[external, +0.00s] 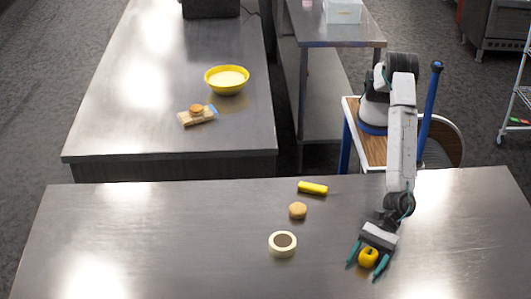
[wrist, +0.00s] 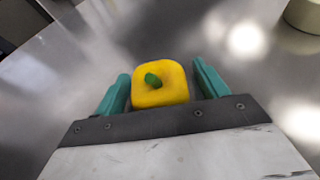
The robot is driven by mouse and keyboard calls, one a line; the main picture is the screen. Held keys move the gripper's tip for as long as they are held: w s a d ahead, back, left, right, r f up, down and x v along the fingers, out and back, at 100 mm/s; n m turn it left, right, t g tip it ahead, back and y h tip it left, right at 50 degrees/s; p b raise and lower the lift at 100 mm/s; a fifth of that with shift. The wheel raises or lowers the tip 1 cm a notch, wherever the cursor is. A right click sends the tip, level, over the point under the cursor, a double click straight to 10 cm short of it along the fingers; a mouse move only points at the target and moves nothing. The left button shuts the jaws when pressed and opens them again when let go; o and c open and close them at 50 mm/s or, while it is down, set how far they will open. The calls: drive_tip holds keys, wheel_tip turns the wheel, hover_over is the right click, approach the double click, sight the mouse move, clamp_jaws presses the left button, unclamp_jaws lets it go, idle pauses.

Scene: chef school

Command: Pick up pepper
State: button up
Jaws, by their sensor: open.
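A yellow pepper (external: 368,257) with a green stem stands on the metal table at the front right. It also shows in the wrist view (wrist: 160,86), stem towards the camera. My gripper (external: 367,265) is open, with one teal finger on each side of the pepper. In the wrist view my gripper (wrist: 158,88) shows a gap between the pepper and each finger. The underside of the pepper is hidden.
A second counter behind holds a yellow bowl (external: 227,80) and a packet (external: 197,117). The table's left part is clear.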

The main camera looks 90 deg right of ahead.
drive_tip(key=shift+c, duration=0.3)
drive_tip(key=c, duration=1)
